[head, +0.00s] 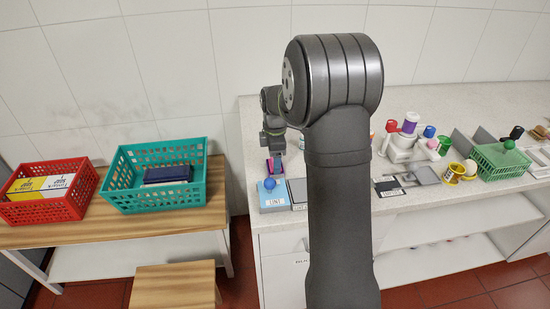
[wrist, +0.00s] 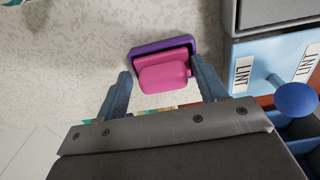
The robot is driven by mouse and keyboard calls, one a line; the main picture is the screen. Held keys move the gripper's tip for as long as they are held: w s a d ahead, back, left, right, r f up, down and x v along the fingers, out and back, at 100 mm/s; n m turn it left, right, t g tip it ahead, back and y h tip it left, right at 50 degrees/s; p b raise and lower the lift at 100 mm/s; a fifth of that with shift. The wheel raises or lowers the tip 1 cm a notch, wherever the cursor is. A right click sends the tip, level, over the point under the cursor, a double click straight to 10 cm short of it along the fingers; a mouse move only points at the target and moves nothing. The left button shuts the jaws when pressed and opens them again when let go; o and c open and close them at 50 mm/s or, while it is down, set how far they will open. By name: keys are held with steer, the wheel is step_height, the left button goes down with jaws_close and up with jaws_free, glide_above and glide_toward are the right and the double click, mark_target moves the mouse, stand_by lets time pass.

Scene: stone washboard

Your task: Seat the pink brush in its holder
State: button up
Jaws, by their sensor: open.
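The pink brush (wrist: 163,77) shows in the wrist view with a purple holder (wrist: 140,49) around its far side and ends. It appears to sit in the holder; whether it is fully down I cannot tell. My gripper (wrist: 160,66) is open, with one blue-grey finger on each side of the brush and visible gaps between. In the head view the brush and holder show as a small pink and purple patch (head: 275,167) on the counter, just below my gripper.
A light-blue box labelled LINT (head: 273,197) with a blue ball knob (wrist: 296,100) stands close to the holder's right in the wrist view. A grey box (wrist: 275,15) is beyond it. The speckled counter (wrist: 60,45) is clear left of the holder.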

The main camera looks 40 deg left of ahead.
step_height(320, 180, up, 12)
steer(key=shift+s+d+r, duration=0.15)
steer(key=shift+s+r, duration=0.05)
stand_by(0.4)
step_height(320, 180, down, 13)
steer(key=shift+f, duration=0.1)
steer(key=shift+r, duration=0.2)
stand_by(0.4)
